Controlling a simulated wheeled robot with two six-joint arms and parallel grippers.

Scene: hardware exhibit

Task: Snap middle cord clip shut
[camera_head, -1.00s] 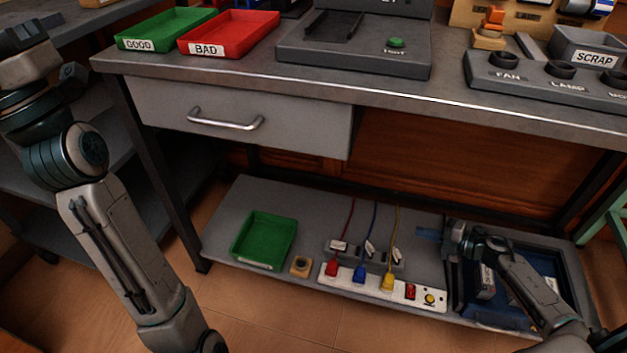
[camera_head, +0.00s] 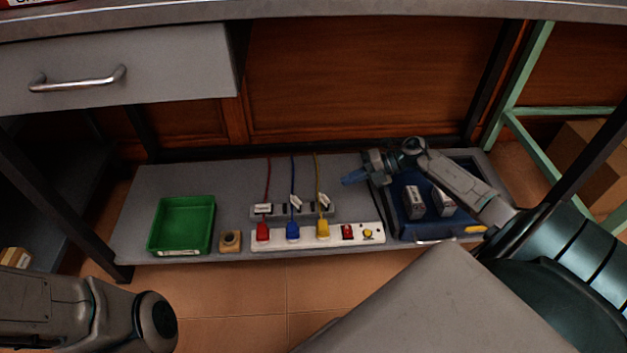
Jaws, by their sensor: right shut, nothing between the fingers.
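A grey clip bar (camera_head: 277,215) lies on the low shelf behind the white power strip (camera_head: 376,236). The red, blue and yellow cords run up from it. The middle clip (camera_head: 296,201), at the blue cord (camera_head: 292,178), has a white flap that looks tilted up. The right clip (camera_head: 324,200) at the yellow cord looks tilted too. The left clip (camera_head: 263,209) at the red cord looks flat. My right gripper (camera_head: 354,177) is shut and empty, its blue fingertips right of the yellow cord and apart from the clips. My left gripper is out of view.
Red (camera_head: 263,232), blue (camera_head: 293,232) and yellow (camera_head: 323,229) plugs sit in the strip. A green tray (camera_head: 184,226) and a small wooden block (camera_head: 230,241) stand at left. A blue tray (camera_head: 404,224) holding grey items lies under my right arm. The bench top overhangs the shelf.

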